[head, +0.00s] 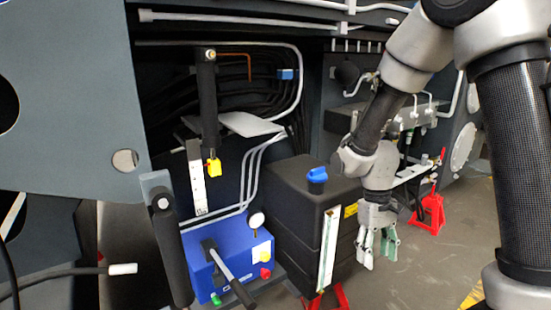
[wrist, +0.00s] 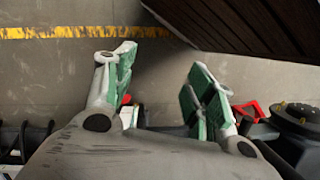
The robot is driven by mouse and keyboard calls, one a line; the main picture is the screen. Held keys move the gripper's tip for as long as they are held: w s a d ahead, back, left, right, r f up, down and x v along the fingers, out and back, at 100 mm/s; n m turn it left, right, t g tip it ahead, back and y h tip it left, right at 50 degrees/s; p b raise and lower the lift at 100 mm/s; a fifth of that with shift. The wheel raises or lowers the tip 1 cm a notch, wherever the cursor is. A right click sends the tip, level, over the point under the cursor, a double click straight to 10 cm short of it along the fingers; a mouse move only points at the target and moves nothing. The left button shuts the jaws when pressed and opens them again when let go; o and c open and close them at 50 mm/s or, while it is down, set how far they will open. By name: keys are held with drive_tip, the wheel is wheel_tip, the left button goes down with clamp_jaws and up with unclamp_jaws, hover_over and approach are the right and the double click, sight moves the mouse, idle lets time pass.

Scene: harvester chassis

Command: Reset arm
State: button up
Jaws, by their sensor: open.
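My gripper (head: 378,246) hangs at the end of my arm, to the right of a black tank (head: 292,205) with a blue cap (head: 317,176). Its fingers point down toward the floor. In the wrist view my gripper (wrist: 160,92) shows its two green-padded fingers spread apart. Nothing is between them but grey floor. The gripper looks clear of the tank, though the exact gap cannot be told.
A blue unit (head: 228,268) with a gauge and coloured knobs stands left of the tank. A red jack stand (head: 431,212) is on the floor at right. A large grey panel (head: 70,90) fills the left. Open floor (head: 455,265) lies at lower right.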

drive_tip(key=s+d+r+m+t, duration=0.2)
drive_tip(key=s+d+r, duration=0.3)
drive_tip(key=r, duration=0.6)
drive_tip(key=s+d+r+m+t, duration=0.1)
drive_tip(key=s+d+r+t, duration=0.4)
drive_tip(key=r, duration=0.6)
drive_tip(key=s+d, duration=0.1)
drive_tip(key=s, duration=0.1)
drive_tip(key=shift+s+r+m+y, duration=0.25)
drive_tip(key=shift+s+m+y, duration=0.15)
